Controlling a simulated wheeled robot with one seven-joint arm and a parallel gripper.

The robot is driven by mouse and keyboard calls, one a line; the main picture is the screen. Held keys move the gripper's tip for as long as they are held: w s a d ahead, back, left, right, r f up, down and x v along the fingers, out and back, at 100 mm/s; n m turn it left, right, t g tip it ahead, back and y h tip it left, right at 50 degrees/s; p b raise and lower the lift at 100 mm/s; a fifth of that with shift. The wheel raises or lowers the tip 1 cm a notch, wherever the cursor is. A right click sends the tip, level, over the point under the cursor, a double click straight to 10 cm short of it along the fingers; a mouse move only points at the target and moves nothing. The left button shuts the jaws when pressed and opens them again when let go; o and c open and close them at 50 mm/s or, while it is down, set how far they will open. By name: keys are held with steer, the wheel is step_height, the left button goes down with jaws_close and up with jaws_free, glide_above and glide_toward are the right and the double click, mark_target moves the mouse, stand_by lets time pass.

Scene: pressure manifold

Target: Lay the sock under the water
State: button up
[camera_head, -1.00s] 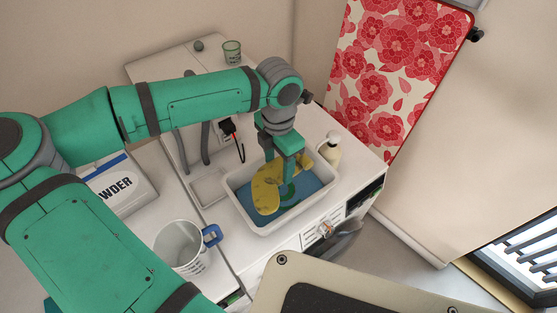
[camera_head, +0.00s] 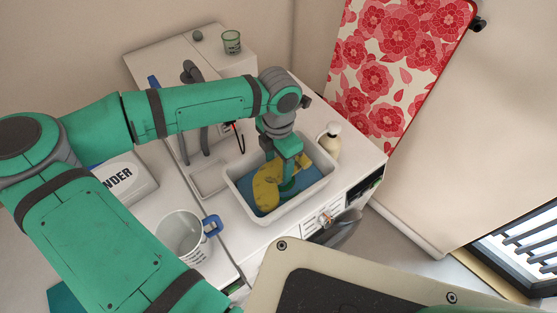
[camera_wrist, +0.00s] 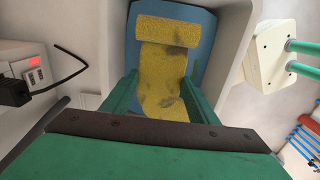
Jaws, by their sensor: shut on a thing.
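The yellow sock (camera_head: 267,189) with dark stains lies in a white basin (camera_head: 234,197) of blue water (camera_head: 310,178). My gripper (camera_head: 286,177) reaches down into the basin and is shut on the sock. In the wrist view, the sock (camera_wrist: 165,65) runs from between the green fingers (camera_wrist: 158,100) out over the blue water (camera_wrist: 205,30), its far end lying crosswise. I cannot tell how much of the sock is below the surface.
A pump bottle (camera_head: 330,139) stands just right of the basin. A clear jug with a blue handle (camera_head: 182,234) and a powder box (camera_head: 128,180) stand to the left. The basin's walls surround my gripper.

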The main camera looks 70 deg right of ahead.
mark_target(279, 168)
steer(key=shift+f, duration=1.55)
steer(key=shift+f, duration=0.2)
steer(key=o, duration=1.1)
step_height(279, 168, up, 11)
steer(key=shift+f, duration=0.1)
